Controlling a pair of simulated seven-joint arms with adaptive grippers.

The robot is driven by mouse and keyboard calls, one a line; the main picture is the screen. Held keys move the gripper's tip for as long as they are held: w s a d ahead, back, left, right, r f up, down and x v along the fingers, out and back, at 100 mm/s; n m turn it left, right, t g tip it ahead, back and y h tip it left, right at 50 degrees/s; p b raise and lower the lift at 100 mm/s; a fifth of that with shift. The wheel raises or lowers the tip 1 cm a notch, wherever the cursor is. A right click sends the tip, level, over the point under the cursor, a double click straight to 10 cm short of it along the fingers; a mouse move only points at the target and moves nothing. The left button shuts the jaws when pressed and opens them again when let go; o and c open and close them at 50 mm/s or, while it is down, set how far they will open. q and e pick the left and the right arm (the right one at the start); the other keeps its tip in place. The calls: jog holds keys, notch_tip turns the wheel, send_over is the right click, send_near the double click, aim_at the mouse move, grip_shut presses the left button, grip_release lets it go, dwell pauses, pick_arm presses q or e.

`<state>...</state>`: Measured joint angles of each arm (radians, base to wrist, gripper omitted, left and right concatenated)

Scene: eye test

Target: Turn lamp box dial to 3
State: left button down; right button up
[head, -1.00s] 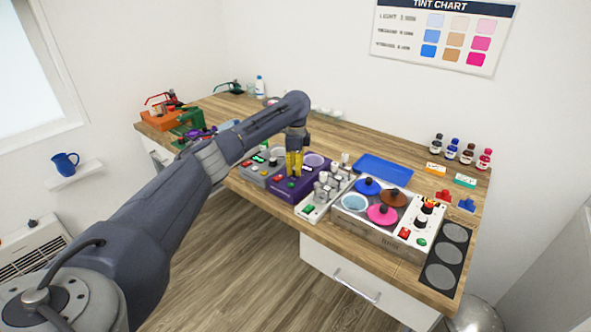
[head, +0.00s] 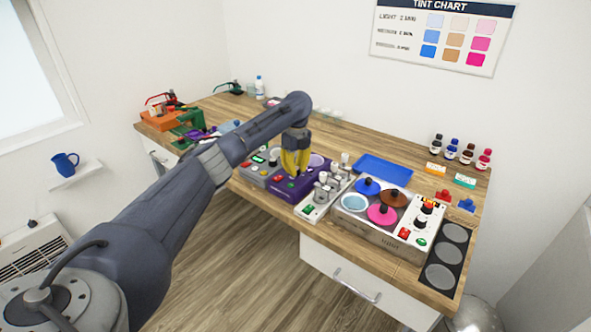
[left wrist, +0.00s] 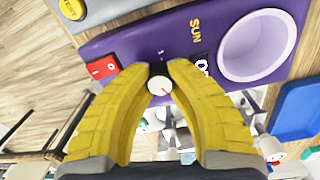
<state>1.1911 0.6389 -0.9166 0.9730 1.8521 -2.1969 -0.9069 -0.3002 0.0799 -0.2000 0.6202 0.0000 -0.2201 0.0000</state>
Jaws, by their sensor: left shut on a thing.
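The purple lamp box (head: 289,192) sits mid-bench near the front edge in the head view. Its purple top (left wrist: 140,38) fills the upper part of the left wrist view, with "SUN" lettering. My left gripper (head: 294,174) has yellow fingers coming down onto the box. In the left wrist view its fingertips (left wrist: 161,72) are shut on the dial (left wrist: 158,86), a small black knob with a white cap and a red pointer line. The line points down and right in that picture. A small mark like "1" shows just above the dial; other numerals are hidden or unreadable.
On the lamp box are a red rocker switch (left wrist: 103,69) and a round white well (left wrist: 262,46) beside the dial. In the head view, a rack with metal-topped pieces (head: 325,190) stands close on the right, before a heater with coloured lids (head: 383,214). A blue tray (head: 384,170) lies behind.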

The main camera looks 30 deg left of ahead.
aim_at(296, 167)
pick_arm(q)
jog(key=shift+a, duration=0.2)
dwell(0.4)
jog(key=c, duration=1.1)
grip_release()
jog(key=shift+d, duration=0.1)
jog(key=shift+r, duration=0.1)
jog(key=r, duration=1.1)
jog(key=shift+w+r, duration=0.2)
jog(key=shift+r, duration=0.2)
